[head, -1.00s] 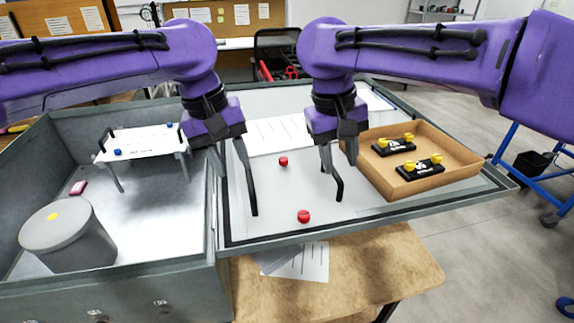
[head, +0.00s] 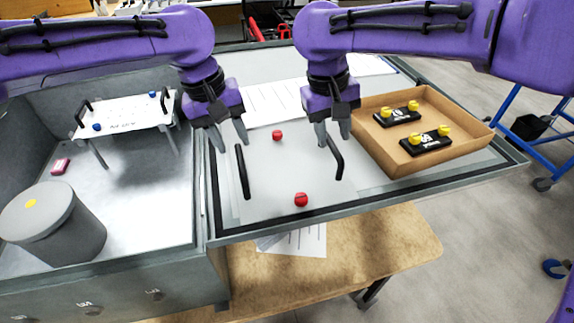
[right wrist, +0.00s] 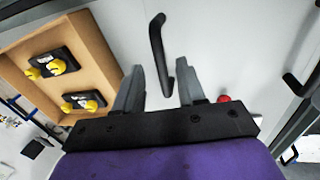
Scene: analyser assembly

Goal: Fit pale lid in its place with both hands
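The pale lid (head: 265,178) is a light grey panel lying flat on the right side of the bench unit. It bears two black bar handles and two red knobs. My left gripper (head: 232,142) is open above the far end of the left handle (head: 242,172). My right gripper (head: 333,140) is open by the far end of the right handle (head: 336,160). In the right wrist view, that handle (right wrist: 157,45) runs between and past the open fingers (right wrist: 160,88). Neither gripper visibly grips a handle.
A cardboard tray (head: 400,168) with black, yellow-knobbed parts sits right of the lid. In the left compartment are a white plate (head: 125,117) on legs with blue knobs, a grey round canister (head: 60,235) and a small red block (head: 60,166). Paper sheets (head: 268,103) lie behind the lid.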

